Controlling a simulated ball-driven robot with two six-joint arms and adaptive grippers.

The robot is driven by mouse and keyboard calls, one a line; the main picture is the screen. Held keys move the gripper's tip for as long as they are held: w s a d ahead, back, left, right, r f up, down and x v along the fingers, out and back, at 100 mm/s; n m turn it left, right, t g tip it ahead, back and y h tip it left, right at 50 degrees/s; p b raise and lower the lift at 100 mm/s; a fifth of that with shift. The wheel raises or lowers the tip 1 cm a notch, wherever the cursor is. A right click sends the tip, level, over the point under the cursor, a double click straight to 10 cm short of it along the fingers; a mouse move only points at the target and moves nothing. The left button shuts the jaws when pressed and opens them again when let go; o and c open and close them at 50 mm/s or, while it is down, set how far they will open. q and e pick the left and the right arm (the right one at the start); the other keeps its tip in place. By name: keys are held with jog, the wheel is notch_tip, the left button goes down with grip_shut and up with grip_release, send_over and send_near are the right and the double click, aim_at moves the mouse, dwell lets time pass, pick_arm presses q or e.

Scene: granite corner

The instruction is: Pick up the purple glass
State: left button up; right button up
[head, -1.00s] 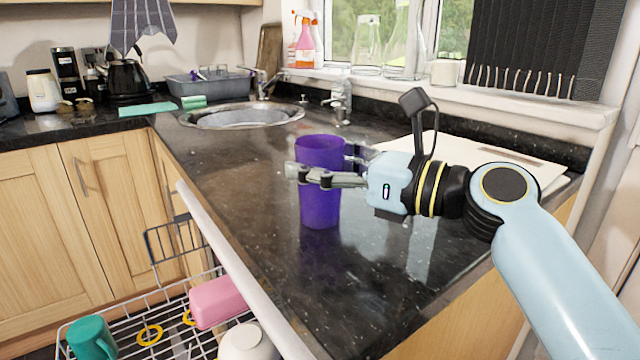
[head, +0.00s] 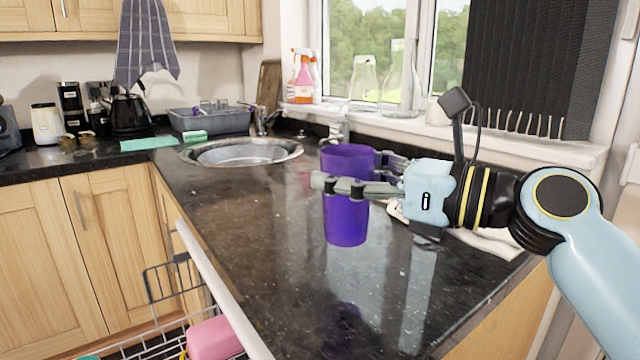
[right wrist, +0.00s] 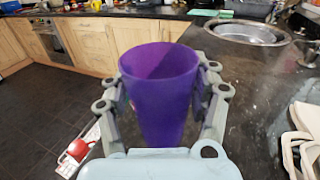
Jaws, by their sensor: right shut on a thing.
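The purple glass (head: 346,222) is upright between the fingers of my right gripper (head: 340,183). The gripper is shut on it around its upper half, coming in from the right. The glass hangs above the dark granite counter (head: 250,230), with its reflection showing apart below its base. In the right wrist view the purple glass (right wrist: 160,95) stands between both fingers of the right gripper (right wrist: 160,82), its open rim towards the camera. My left gripper is not in view.
A round metal sink (head: 245,153) and a grey dish tub (head: 208,121) are at the back. Clear bottles (head: 400,90) stand on the windowsill. An open dishwasher rack with a pink item (head: 213,338) is at lower left. The counter left of the glass is clear.

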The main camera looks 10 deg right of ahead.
jog(key=s+d+r+p, duration=0.1)
jog(key=s+d+r, duration=0.3)
jog(key=s, duration=0.2)
jog(key=shift+d+r+p, duration=0.3)
jog(key=shift+d+p, duration=0.05)
jog(key=f+m+h+p, duration=0.1)
jog(key=m+p, duration=0.8)
jog(key=d+f+m+t+h+p, duration=0.1)
jog(key=f+m+p, duration=0.1)
jog(key=m+p, duration=0.7)
jog(key=d+f+m+t+h+p, duration=0.1)
jog(key=f+m+h+p, duration=0.1)
jog(key=m+p, duration=0.7)
jog(key=shift+d+f, duration=0.1)
jog(key=shift+d, duration=0.15)
